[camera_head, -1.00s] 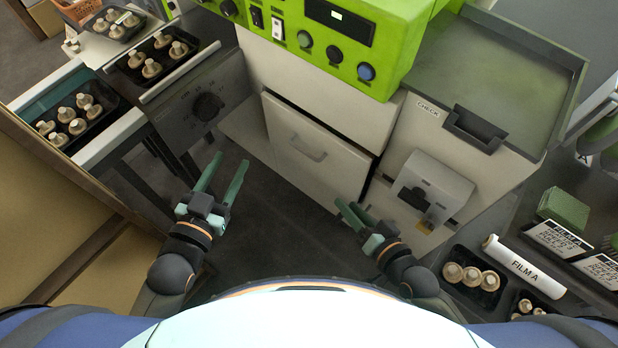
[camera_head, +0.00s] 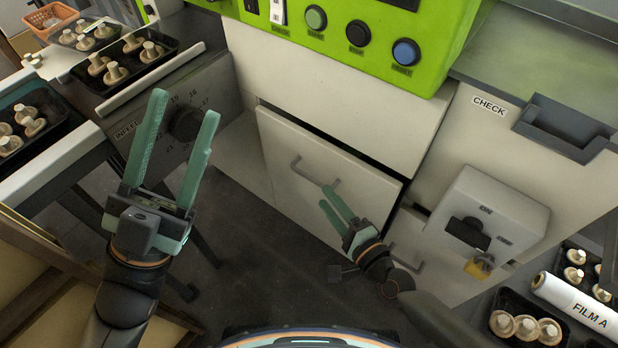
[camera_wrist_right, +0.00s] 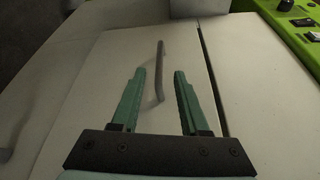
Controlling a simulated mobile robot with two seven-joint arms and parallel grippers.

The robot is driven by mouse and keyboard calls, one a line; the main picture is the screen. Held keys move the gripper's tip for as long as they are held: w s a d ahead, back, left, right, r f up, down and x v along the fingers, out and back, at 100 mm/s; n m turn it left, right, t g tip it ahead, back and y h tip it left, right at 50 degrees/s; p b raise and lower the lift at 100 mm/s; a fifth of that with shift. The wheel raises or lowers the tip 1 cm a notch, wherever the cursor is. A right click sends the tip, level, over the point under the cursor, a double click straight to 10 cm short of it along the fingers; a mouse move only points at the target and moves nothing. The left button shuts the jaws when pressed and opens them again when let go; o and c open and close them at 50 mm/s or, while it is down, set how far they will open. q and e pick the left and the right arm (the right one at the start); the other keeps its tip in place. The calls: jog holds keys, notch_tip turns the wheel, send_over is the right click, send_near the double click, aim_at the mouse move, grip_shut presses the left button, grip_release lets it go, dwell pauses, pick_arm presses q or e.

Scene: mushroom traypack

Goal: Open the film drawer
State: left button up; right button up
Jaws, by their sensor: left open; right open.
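The film drawer (camera_head: 285,175) is a white front panel below the green machine, with a grey bar handle (camera_head: 313,172). A dark gap shows along its top edge. My right gripper (camera_head: 334,203) is open just below and right of the handle. In the right wrist view, the handle (camera_wrist_right: 159,72) stands ahead of and between the two open green fingers of my right gripper (camera_wrist_right: 155,92), with nothing held. My left gripper (camera_head: 182,117) is open and empty, raised in front of the infeed dial at the left.
The green control panel (camera_head: 400,35) overhangs the drawer. A grey switch box (camera_head: 487,220) sticks out at the right, near mushroom trays and a white film roll (camera_head: 580,305). Mushroom trays (camera_head: 120,65) stand at the upper left. Dark floor lies between my arms.

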aim_at(309, 176)
jog(key=b+x, duration=0.1)
jog(key=x, duration=0.7)
jog(key=shift+w+a, duration=0.2)
jog(key=shift+w, duration=0.05)
grip_shut()
dwell(1.0)
